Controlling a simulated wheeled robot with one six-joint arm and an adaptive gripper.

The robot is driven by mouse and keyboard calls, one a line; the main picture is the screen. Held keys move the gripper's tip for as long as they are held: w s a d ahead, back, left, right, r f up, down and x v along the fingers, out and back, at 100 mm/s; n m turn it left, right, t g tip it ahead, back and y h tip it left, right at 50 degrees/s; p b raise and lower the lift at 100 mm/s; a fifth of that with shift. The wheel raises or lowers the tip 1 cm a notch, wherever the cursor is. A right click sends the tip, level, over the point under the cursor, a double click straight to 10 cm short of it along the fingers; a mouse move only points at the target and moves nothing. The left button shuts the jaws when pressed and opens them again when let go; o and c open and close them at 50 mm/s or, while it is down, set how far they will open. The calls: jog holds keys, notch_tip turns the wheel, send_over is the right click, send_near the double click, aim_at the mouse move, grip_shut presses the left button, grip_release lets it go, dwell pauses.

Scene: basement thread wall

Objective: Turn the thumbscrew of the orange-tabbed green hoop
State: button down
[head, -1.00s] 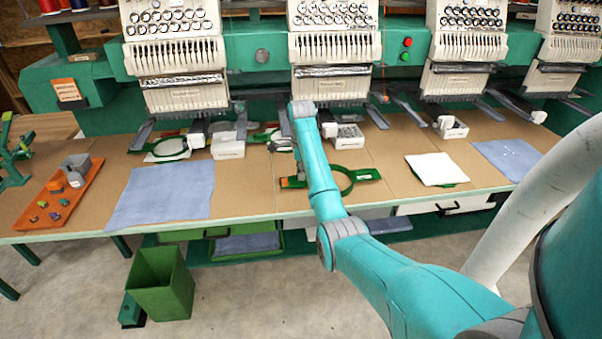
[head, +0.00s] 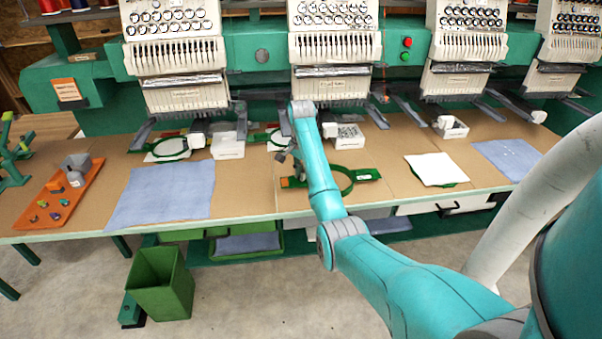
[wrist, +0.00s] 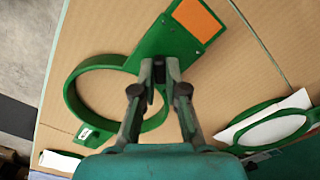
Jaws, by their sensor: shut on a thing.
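The green hoop (wrist: 72,96) lies flat on the brown tabletop, its orange tab (wrist: 198,19) on a green plate at one side. In the head view the hoop (head: 350,188) and its orange tab (head: 289,182) lie in front of the second machine head, partly hidden by my arm. My gripper (wrist: 160,75) is over the join between ring and tab plate in the wrist view. Its fingers are shut on the thumbscrew there, which is mostly hidden between the fingertips. In the head view the gripper is partly hidden behind my arm.
Another green hoop with white cloth (wrist: 275,128) lies at the right of the wrist view. Blue cloth (head: 165,190), an orange tray (head: 62,197) and white cloth (head: 436,169) lie on the table. Embroidery machine heads (head: 330,70) stand behind. A green bin (head: 160,282) is on the floor.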

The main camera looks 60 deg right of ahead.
jog(key=n, duration=0.6)
jog(key=shift+n, duration=0.3)
jog(key=n, duration=1)
jog(key=shift+n, duration=0.4)
jog(key=n, duration=0.4)
jog(key=shift+n, duration=0.3)
jog(key=c, duration=1.2)
grip_release()
